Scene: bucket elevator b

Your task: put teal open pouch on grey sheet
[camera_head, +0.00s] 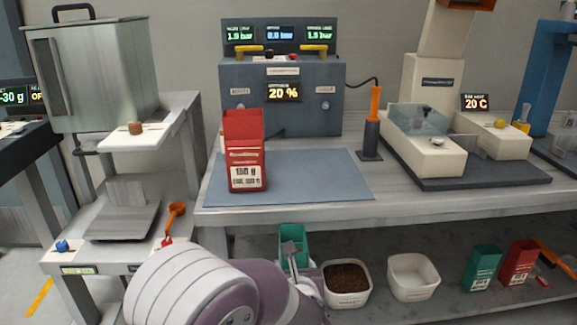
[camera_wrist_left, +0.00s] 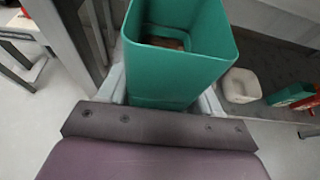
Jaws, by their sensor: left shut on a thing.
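A teal open pouch (camera_head: 294,243) is at the front edge of the bench, below the tabletop level in the picture. My left gripper (camera_head: 294,262) is shut on it, and my arm partly hides it. In the left wrist view the pouch (camera_wrist_left: 178,78) stands between the two fingers with its open mouth up; something brownish shows inside, but I cannot tell what. The grey sheet (camera_head: 320,183) lies flat on the bench top, beyond the gripper. A red pouch (camera_head: 245,150) labelled 150 g stands upright on its left part. My right gripper is not in view.
The lower shelf holds a white tub of brown granules (camera_head: 346,281), an empty white tub (camera_head: 413,276), another teal pouch (camera_head: 482,268) and a red pouch (camera_head: 518,262). A grey machine (camera_head: 290,112) stands behind the sheet. The sheet's middle and right are clear.

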